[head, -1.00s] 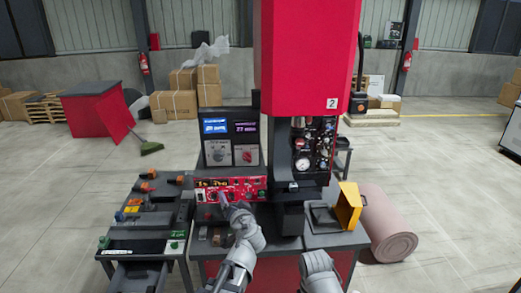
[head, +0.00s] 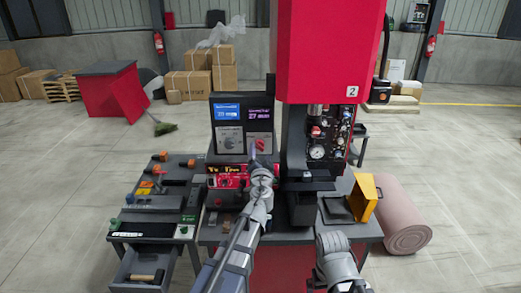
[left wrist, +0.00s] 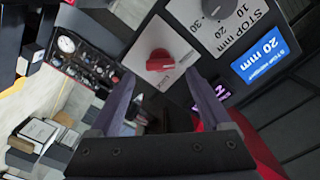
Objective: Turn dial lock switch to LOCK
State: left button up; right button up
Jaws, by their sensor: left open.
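The red dial lock switch (left wrist: 160,60) sits on a white plate (left wrist: 152,38) marked LOCK in the left wrist view. In the head view the red dial (head: 260,144) is on the right half of the upright control box. My left gripper (head: 255,153) is just in front of and below it, open and empty. In the left wrist view the two fingers of my left gripper (left wrist: 158,80) are spread on either side of the dial, with a gap to it. Which marking the dial points to is unclear. My right arm shows at the lower right; its fingers do not show.
A grey dial (left wrist: 215,8) on a STOP mm scale and a blue display (left wrist: 265,58) adjoin the switch. A red button panel (head: 228,180) lies below the control box. The red press column (head: 330,50) stands close to the right.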

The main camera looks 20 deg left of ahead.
aim_at(260, 147)
pick_arm(q)
jog(key=x, duration=0.3)
jog(key=shift+w+a, duration=0.1)
jog(key=shift+w, duration=0.1)
grip_shut()
dwell(0.5)
